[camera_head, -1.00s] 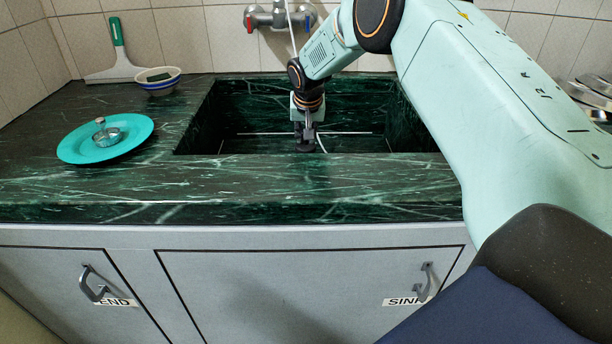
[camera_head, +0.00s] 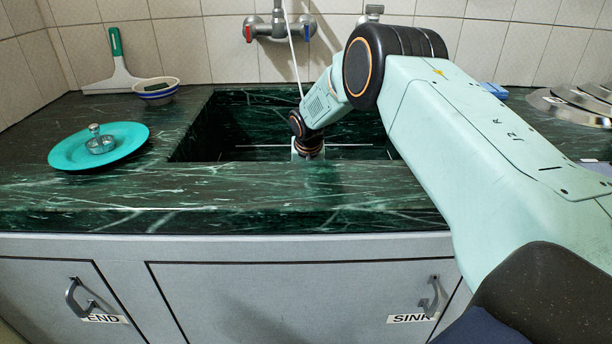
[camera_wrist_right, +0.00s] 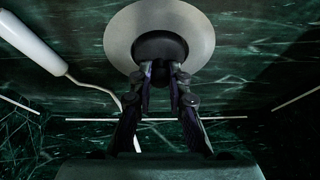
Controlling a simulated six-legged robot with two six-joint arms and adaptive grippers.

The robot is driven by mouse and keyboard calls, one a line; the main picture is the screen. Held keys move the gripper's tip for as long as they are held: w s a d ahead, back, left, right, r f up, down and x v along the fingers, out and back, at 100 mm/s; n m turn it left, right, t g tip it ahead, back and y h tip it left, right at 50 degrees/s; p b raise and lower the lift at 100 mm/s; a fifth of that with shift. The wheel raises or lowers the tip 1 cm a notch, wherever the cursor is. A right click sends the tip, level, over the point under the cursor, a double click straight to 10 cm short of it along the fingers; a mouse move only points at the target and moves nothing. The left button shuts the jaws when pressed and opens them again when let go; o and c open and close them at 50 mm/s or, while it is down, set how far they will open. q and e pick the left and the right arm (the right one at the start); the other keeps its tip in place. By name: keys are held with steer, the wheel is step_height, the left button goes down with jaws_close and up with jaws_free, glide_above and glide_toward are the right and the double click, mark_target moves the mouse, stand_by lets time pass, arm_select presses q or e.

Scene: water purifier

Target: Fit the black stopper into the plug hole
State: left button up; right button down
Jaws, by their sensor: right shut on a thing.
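In the right wrist view, my right gripper (camera_wrist_right: 160,80) is shut on the black stopper (camera_wrist_right: 160,46). The stopper appears within the outline of the round grey metal plug hole rim (camera_wrist_right: 119,36). The rim surrounds it in the picture; I cannot tell whether the stopper is seated in the hole or just above it. In the head view, my right wrist reaches down into the dark green marble sink (camera_head: 240,120). The gripper, stopper and plug hole are hidden there behind the sink's front edge. My left gripper is not in view.
A white-handled tool (camera_wrist_right: 32,42) with a bent shaft lies in the sink near the plug hole. A teal plate (camera_head: 75,155) with a small metal item, a bowl (camera_head: 156,92) and a squeegee (camera_head: 116,65) stand left. The tap (camera_head: 279,27) is behind the sink.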

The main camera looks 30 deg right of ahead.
steer(key=c, duration=1.3)
jaws_free()
steer(key=shift+f, duration=0.2)
steer(key=shift+r, duration=0.1)
steer(key=p+v, duration=0.4)
steer(key=v, duration=0.8)
steer(key=shift+p, duration=0.4)
steer(key=shift+r, duration=0.2)
